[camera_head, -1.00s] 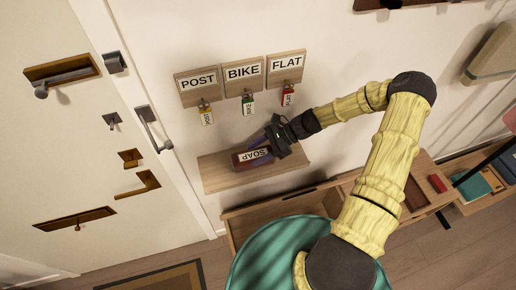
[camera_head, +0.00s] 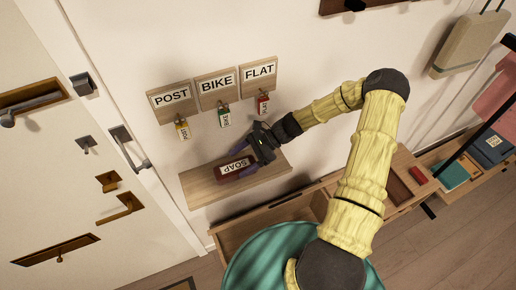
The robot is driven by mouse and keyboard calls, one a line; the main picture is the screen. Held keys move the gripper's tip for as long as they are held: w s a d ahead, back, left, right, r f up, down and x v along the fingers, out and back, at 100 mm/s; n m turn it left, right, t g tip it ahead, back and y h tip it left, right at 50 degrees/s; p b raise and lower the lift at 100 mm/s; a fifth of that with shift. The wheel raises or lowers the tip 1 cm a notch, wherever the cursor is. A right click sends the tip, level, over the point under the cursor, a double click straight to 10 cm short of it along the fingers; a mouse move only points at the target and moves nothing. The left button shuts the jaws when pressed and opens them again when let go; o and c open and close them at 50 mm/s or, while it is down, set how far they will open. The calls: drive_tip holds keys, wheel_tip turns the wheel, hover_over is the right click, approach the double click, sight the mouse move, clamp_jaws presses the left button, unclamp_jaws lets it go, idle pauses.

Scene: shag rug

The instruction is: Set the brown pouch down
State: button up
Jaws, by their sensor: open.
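The brown pouch (camera_head: 229,174) is reddish brown with a white SOAP label. It lies on the small wooden wall shelf (camera_head: 203,191), below the row of hanging keys. My gripper (camera_head: 243,163) reaches in from the right and is open. Its purplish fingers are spread around the pouch, one along its upper side and one along its lower side. I cannot tell whether either finger still touches it.
Tagged keys hang from the POST (camera_head: 171,101), BIKE (camera_head: 216,88) and FLAT (camera_head: 259,75) boards just above. The door (camera_head: 60,190) with its handles is at left. An open wooden drawer (camera_head: 240,232) and a teal round surface (camera_head: 262,262) are below.

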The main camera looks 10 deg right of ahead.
drive_tip(key=b+v, duration=0.4)
drive_tip(key=v, duration=0.7)
drive_tip(key=shift+s, duration=0.15)
drive_tip(key=s+r+n+t+h, duration=0.2)
drive_tip(key=s+r+n+h, duration=0.2)
drive_tip(key=s+n+h, duration=0.2)
drive_tip(key=s+r+n+t+h, duration=0.3)
drive_tip(key=s+n+h, duration=0.3)
drive_tip(key=s+n, duration=0.2)
drive_tip(key=shift+a+r+n, duration=0.45)
drive_tip(key=shift+r+n, duration=0.45)
drive_tip(key=shift+n, duration=0.1)
drive_tip(key=shift+s, duration=0.1)
